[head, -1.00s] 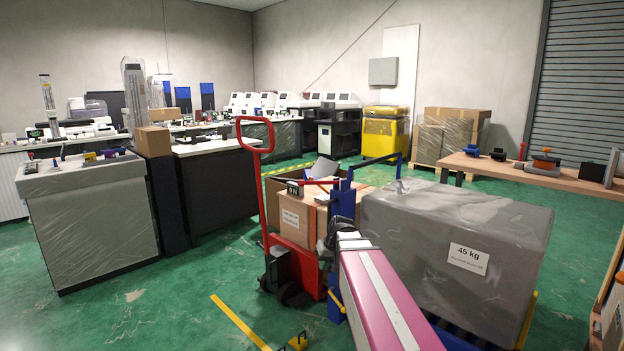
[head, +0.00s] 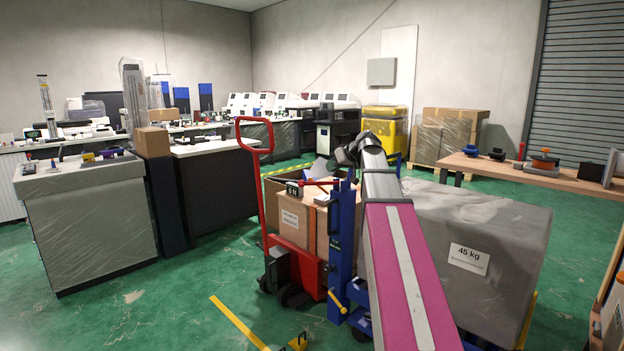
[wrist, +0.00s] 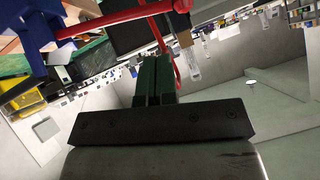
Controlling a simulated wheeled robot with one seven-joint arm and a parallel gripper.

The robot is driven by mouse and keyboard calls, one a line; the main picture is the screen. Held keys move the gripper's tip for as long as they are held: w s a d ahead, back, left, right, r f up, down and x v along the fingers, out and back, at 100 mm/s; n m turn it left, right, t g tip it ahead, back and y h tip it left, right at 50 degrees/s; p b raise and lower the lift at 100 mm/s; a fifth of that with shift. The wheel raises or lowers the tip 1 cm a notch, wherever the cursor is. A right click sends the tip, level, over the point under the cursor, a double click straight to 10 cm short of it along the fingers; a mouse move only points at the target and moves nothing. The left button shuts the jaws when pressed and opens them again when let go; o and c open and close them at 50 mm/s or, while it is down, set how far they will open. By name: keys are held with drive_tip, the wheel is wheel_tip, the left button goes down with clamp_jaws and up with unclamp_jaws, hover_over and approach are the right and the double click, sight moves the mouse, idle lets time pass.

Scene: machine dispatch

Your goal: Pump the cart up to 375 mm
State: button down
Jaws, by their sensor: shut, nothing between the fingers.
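The blue lift cart (head: 342,240) stands in the middle of the head view with a wrapped grey load (head: 480,225) labelled 45 kg. A red bar (head: 322,182) sticks out left from the top of its blue post; a red bar (wrist: 115,17) joined to blue parts also crosses the upper wrist view. A small black display (head: 294,188) shows at its left end; its digits are too small to read. A yellow pedal (head: 336,301) sits low on the post. My gripper (wrist: 155,72) is shut and empty, its fingertips close to the red bar; contact cannot be told.
A red pallet truck with an upright handle (head: 256,135) and cardboard boxes (head: 293,221) stands left of the cart. A counter (head: 92,220) is at left and a wooden bench (head: 560,178) at right.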

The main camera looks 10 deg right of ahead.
drive_tip(key=r, duration=0.3)
drive_tip(key=shift+w+d+r+n, duration=0.2)
drive_tip(key=shift+w+d+n, duration=0.05)
drive_tip(key=shift+d+n, duration=0.05)
hover_over(321, 183)
drive_tip(key=s+a, duration=0.4)
drive_tip(key=s, duration=0.1)
wheel_tip(321, 183, down, 8)
drive_tip(key=f, duration=0.1)
drive_tip(key=shift+w+a+f, duration=0.15)
drive_tip(key=shift+a+f, duration=0.05)
